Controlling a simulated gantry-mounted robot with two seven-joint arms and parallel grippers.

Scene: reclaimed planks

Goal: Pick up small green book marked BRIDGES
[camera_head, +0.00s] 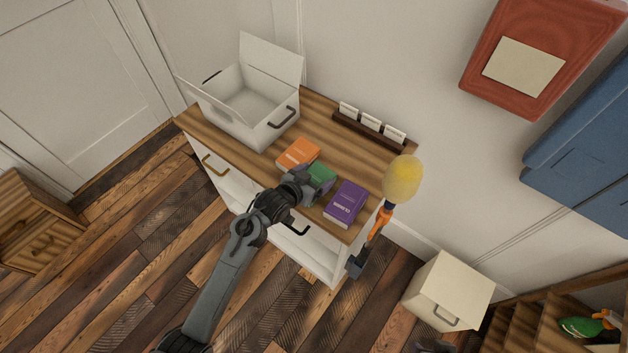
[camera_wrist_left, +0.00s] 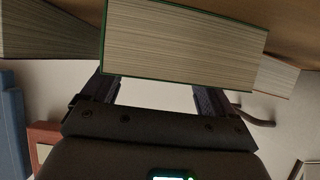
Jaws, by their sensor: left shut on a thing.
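The small green book (camera_head: 320,180) is on the wooden cabinet top, between an orange book (camera_head: 298,154) and a purple book (camera_head: 346,203). Its marking cannot be read, as my gripper covers part of it. My left gripper (camera_head: 309,190) reaches over the cabinet's front edge and is shut on the green book. In the left wrist view, the book's page block (camera_wrist_left: 185,45) with thin green cover edges spans across my fingers. Whether it is clear of the cabinet top cannot be told.
An open white box (camera_head: 262,128) stands at the cabinet's left end. A dark holder with white cards (camera_head: 371,124) sits at the back edge. A yellow-headed duster (camera_head: 402,178) with an orange handle is at the right end. A cream box (camera_head: 447,292) stands on the floor.

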